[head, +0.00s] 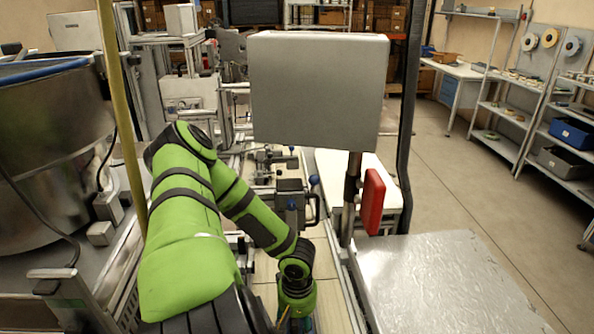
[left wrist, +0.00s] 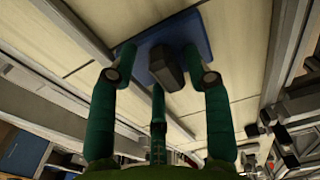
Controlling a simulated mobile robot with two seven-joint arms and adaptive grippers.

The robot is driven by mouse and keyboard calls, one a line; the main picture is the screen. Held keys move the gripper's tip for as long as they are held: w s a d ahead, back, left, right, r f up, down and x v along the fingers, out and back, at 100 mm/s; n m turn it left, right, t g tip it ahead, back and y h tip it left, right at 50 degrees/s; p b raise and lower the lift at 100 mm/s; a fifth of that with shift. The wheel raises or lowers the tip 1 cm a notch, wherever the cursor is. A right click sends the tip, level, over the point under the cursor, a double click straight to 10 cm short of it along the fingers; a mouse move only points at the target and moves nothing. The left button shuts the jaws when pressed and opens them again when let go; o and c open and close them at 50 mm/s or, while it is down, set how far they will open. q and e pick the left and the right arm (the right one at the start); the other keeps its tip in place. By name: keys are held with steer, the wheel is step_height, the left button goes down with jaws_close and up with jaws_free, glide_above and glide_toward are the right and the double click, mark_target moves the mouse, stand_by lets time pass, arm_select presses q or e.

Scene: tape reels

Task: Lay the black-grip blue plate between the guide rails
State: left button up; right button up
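The blue plate (left wrist: 203,32) with its black grip (left wrist: 167,68) shows at the top middle of the left wrist view. It is over a pale panelled surface; I cannot tell whether it touches it. My left gripper (left wrist: 160,62) has its green fingers spread around the black grip, with a visible gap on the left side. In the head view my left gripper (head: 297,305) points down at the bottom middle, and the plate is hidden there. Long grey rails run on the left (left wrist: 78,28) and right (left wrist: 285,45) of the plate in the wrist view. My right gripper is not in view.
A grey box-shaped panel (head: 318,90) on a post stands ahead, with a red box (head: 373,202) beside the post. A metallic tabletop (head: 445,285) is at the lower right. A large steel drum (head: 45,160) stands left. Floor at the right is free before the shelves (head: 505,115).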

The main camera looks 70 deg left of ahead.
mark_target(297, 322)
arm_select(q)
step_height(297, 322, up, 13)
steer(key=b, duration=0.1)
steer(key=shift+f, duration=0.2)
stand_by(0.5)
